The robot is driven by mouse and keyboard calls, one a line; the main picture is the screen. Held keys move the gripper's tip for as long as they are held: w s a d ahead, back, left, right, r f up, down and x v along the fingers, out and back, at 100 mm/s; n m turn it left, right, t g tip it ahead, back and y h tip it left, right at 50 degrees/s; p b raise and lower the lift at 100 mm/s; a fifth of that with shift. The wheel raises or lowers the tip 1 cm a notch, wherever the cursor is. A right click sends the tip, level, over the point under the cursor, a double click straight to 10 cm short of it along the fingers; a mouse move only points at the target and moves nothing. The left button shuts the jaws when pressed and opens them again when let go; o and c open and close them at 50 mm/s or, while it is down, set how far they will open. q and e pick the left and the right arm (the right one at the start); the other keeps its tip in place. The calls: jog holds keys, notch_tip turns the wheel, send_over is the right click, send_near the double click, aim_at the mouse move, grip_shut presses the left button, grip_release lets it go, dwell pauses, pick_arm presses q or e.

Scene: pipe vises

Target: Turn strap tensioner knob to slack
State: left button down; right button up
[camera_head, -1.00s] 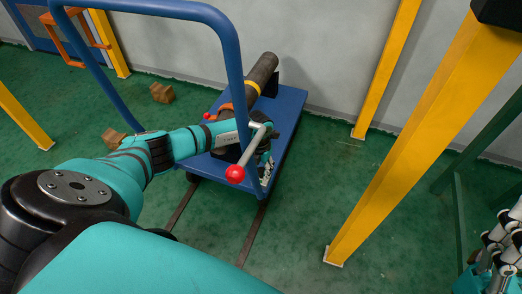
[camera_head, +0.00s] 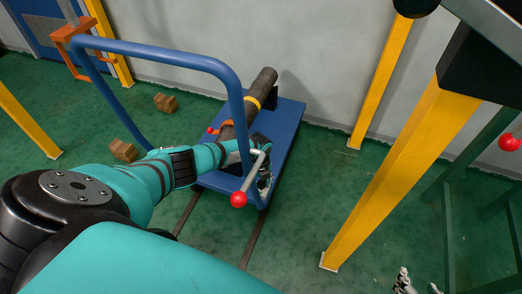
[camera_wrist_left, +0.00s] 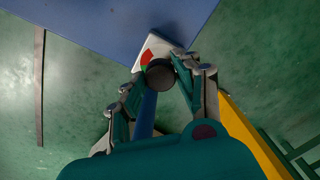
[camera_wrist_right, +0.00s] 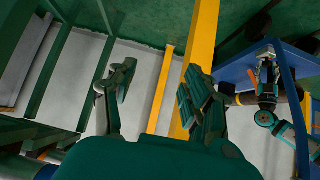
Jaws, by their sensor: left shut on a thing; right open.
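The dark round tensioner knob (camera_wrist_left: 160,73) sits in front of a pale plate (camera_wrist_left: 172,50) with a red and green mark, at the blue cart's edge in the left wrist view. My left gripper (camera_wrist_left: 161,80) has its fingers closed on the knob from both sides. In the head view my left gripper (camera_head: 264,182) is at the near end of the cart, partly hidden by the handle post and a red-ball lever. The knob itself cannot be made out there. My right gripper (camera_wrist_right: 160,88) is open and empty, away from the cart; only its tips (camera_head: 405,281) show in the head view.
The blue cart (camera_head: 285,122) carries a dark pipe (camera_head: 263,82) with a yellow band. The lever (camera_head: 238,199) and blue handle (camera_head: 225,72) are close to my left arm. A yellow post (camera_head: 385,185) stands right of the cart. Wooden blocks (camera_head: 165,103) lie on the green floor.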

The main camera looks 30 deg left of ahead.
aim_at(261, 183)
pick_arm(q)
jog(key=n+p, duration=0.1)
jog(key=n, duration=0.1)
jog(key=shift+w+n, duration=0.1)
jog(key=shift+n, duration=0.2)
pick_arm(e)
jog(key=s+d+f+g+h, duration=0.1)
jog(key=s+d+f+g, duration=0.1)
jog(key=s, duration=0.5)
jog(key=f+g, duration=0.1)
jog(key=g, duration=0.1)
jog(key=shift+s+d+f+g, duration=0.2)
jog(key=shift+s+d+g, duration=0.1)
jog(key=shift+s, duration=0.1)
pick_arm(q)
jog(key=c, duration=0.9)
grip_release()
jog(key=shift+c, duration=0.2)
notch_tip(261, 183, up, 12)
jog(key=shift+s, duration=0.25)
pick_arm(e)
jog(key=shift+w, duration=0.1)
